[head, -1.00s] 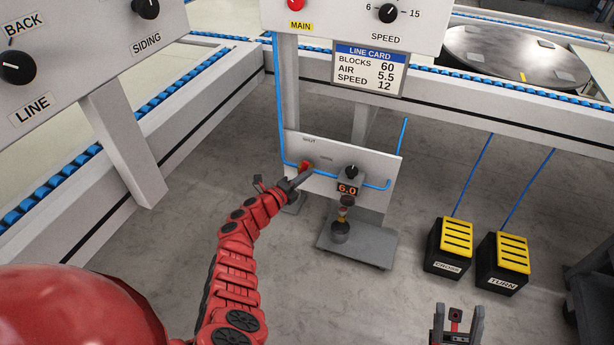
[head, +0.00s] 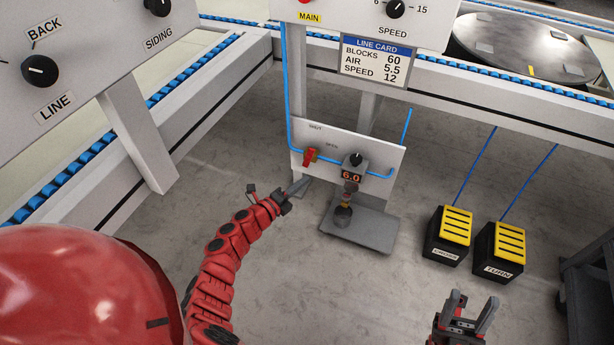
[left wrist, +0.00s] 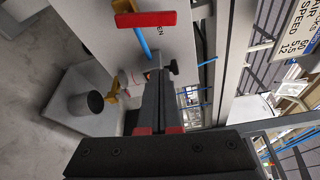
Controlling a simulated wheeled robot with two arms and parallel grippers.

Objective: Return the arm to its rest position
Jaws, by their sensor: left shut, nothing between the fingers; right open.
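My left arm (head: 228,250) is red and reaches in from the left in the head view. Its gripper (head: 300,187) is shut and empty, in front of and a little below the red valve handle (head: 310,157) on the white air panel (head: 378,157). In the left wrist view the shut fingers (left wrist: 157,90) point toward the panel, and the red handle (left wrist: 147,20) lies apart from them. My right gripper (head: 468,308) is open and empty at the bottom right of the head view, above the floor.
A regulator reading 6.0 (head: 351,176) sits on the panel above a grey base plate (head: 362,232). Two yellow-topped pedals, CROSS (head: 446,235) and TURN (head: 498,251), stand on the floor at right. A control panel (head: 90,50) stands at upper left. Floor between is clear.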

